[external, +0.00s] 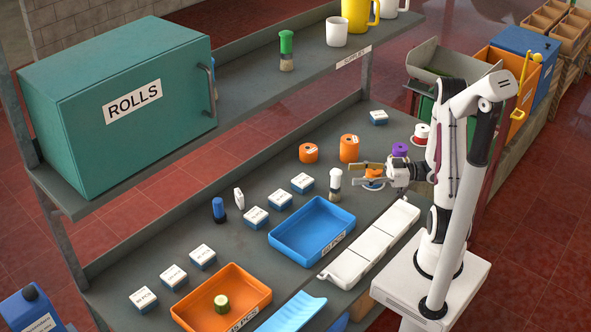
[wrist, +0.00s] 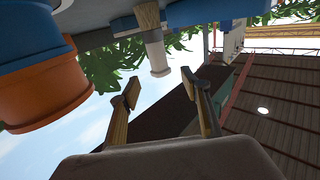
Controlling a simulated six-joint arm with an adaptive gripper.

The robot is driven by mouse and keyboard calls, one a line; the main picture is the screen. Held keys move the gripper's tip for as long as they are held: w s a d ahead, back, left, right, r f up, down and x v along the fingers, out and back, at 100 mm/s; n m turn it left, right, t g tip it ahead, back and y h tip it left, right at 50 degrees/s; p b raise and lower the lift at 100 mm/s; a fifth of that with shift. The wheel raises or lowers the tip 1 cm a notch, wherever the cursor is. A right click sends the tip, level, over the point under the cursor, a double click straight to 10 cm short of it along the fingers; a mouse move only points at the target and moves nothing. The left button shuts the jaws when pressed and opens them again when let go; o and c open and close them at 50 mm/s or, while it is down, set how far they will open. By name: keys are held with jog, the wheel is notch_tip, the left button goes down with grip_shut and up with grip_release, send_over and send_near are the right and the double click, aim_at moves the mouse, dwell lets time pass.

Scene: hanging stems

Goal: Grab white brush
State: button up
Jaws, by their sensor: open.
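The white brush (external: 335,181) stands upright on the lower shelf, white handle up and brownish bristles down, just right of the blue tray's far corner. In the wrist view the white brush (wrist: 157,52) shows at the top centre, ahead of and roughly between the fingertips. My gripper (external: 358,174) is open, held low to the right of the brush with its fingers pointing left towards it. In the wrist view my gripper (wrist: 160,86) has both fingers apart with nothing between them. The fingers look apart from the brush.
Orange rolls (external: 349,148) stand behind the gripper, and a purple one (external: 400,150) is close beside it. A blue tray (external: 285,250) and a white holder (external: 350,262) lie in front. A blue brush (external: 218,208) and several small boxes stand left. A large orange cylinder (wrist: 45,92) fills the wrist view's left.

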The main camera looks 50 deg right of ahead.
aim_at(336, 175)
jog(key=shift+w, duration=0.1)
jog(key=shift+x, duration=1.25)
jog(key=shift+a, duration=0.15)
jog(key=shift+x, duration=2.5)
jog(key=c, duration=1.2)
